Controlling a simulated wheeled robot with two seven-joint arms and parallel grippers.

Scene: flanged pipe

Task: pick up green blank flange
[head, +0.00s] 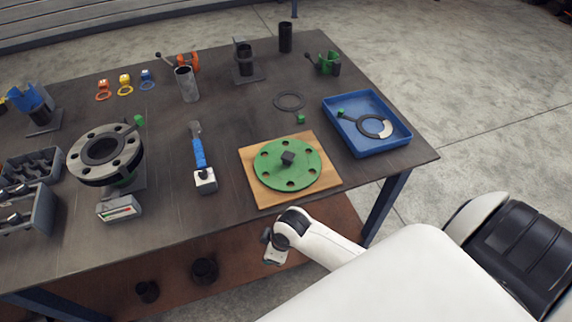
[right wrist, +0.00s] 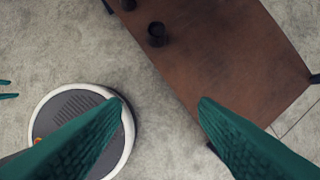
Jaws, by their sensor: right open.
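My right gripper (head: 275,250) shows in the head view below the front edge, apart from the flange. In the right wrist view its two green fingers (right wrist: 160,105) are spread with nothing between them. The flange is not in the right wrist view.
A blue tray (head: 338,131) holding a ring-shaped gasket stands right of the board. A blue-handled tool (head: 198,152) lies left of it, and a grey flanged pipe (head: 76,170) stands further left. A brown lower shelf (right wrist: 220,60) holds dark cylinders.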

